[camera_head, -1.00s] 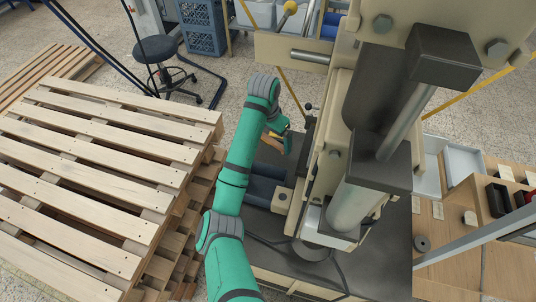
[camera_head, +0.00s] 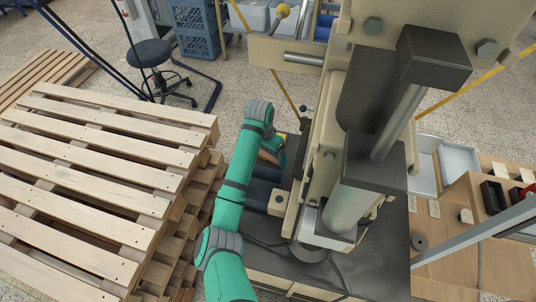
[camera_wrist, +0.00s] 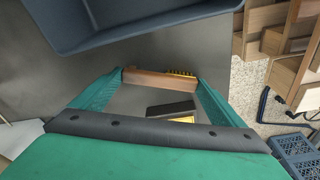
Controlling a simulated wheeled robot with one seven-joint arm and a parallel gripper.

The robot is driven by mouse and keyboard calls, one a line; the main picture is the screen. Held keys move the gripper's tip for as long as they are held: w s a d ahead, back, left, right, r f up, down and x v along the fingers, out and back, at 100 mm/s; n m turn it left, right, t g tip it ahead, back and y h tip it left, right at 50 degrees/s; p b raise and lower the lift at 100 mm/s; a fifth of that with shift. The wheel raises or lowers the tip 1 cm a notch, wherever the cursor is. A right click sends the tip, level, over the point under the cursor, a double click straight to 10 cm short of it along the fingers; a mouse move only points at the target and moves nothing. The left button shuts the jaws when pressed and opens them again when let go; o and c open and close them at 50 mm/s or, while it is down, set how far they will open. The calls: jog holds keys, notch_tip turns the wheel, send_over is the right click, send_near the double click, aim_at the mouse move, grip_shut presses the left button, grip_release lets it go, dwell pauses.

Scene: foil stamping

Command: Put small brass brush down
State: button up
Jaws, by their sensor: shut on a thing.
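The small brass brush (camera_wrist: 160,80) has a wooden handle and yellow bristles. In the wrist view it spans the gap between the two green fingertips of my gripper (camera_wrist: 158,84), which is shut on it. The bristles show at the handle's far right side. Below it lies a dark grey surface (camera_wrist: 110,60); I cannot tell whether the brush touches it. In the head view my gripper (camera_head: 272,150) is beside the press, partly hidden by my arm and the machine.
A dark blue bin (camera_wrist: 130,22) is close by in the wrist view. A black block with a yellow part (camera_wrist: 171,109) lies below the brush. The large cream press (camera_head: 345,120) stands right of my arm. Stacked pallets (camera_head: 90,190) stand at left.

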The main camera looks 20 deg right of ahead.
jog(key=o, duration=0.8)
jog(key=shift+r, duration=0.1)
notch_tip(320, 180, up, 12)
jog(key=a, duration=0.1)
jog(key=shift+s+a, duration=0.3)
jog(key=shift+s, duration=0.05)
